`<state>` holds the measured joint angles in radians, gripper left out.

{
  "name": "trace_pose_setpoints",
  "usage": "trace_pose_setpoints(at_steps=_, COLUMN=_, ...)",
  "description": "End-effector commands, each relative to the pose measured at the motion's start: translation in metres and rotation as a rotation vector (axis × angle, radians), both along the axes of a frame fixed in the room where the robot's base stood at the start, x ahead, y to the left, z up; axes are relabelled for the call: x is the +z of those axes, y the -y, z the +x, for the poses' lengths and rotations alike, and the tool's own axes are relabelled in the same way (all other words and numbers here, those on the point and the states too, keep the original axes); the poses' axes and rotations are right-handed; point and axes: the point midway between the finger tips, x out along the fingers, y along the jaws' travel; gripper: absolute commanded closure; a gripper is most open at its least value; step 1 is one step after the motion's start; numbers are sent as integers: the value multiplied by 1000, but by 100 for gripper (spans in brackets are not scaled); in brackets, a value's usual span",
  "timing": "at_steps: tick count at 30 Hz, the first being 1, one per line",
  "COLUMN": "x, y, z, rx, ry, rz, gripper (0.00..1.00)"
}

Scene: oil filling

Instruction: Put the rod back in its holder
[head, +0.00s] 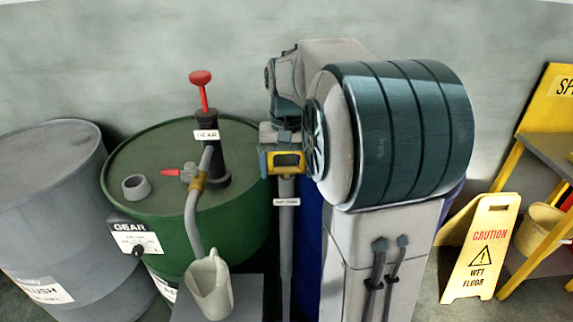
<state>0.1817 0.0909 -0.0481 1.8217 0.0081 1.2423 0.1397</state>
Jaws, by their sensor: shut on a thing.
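A long grey rod (286,255) stands upright in the middle of the head view, with a small white label near its top. Its lower end runs out of the bottom of the picture. My gripper (283,163), with a yellow and dark end, points down and is shut on the rod's top. The rod is just right of the green drum, with a blue surface close behind it on the right. I cannot make out the rod's holder for certain. My own arm hides much of the area to the right.
The green drum (120,165) carries a red-handled pump (211,150) and a grey ring (137,187). A pale jug (210,285) is under the spout. A grey drum (45,190) stands left; a yellow caution sign (483,250) and a yellow-framed rack (548,120) stand right.

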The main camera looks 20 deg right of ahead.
Motion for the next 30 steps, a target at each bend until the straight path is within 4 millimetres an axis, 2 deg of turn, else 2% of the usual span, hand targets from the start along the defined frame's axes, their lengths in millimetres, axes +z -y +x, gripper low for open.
trace_pose_setpoints(at_steps=5, x=1, y=0, z=0, rx=0, ry=1, rz=0, gripper=40)
trace_pose_setpoints(at_steps=6, x=1, y=0, z=0, rx=0, ry=1, rz=0, gripper=12)
trace_pose_setpoints(at_steps=7, x=1, y=0, z=0, rx=0, ry=1, rz=0, gripper=4)
trace_pose_setpoints(at_steps=8, x=1, y=0, z=0, rx=0, ry=1, rz=0, gripper=0)
trace_pose_setpoints(at_steps=15, x=1, y=0, z=0, rx=0, ry=0, rz=0, gripper=0)
trace_pose_setpoints(at_steps=19, x=12, y=0, z=1, rx=0, ry=2, rz=-1, gripper=0)
trace_pose_setpoints(at_steps=23, x=37, y=0, z=1, rx=0, ry=6, rz=-1, gripper=0)
trace_pose_setpoints(at_steps=30, x=93, y=1, z=2, rx=0, ry=4, rz=-1, gripper=0)
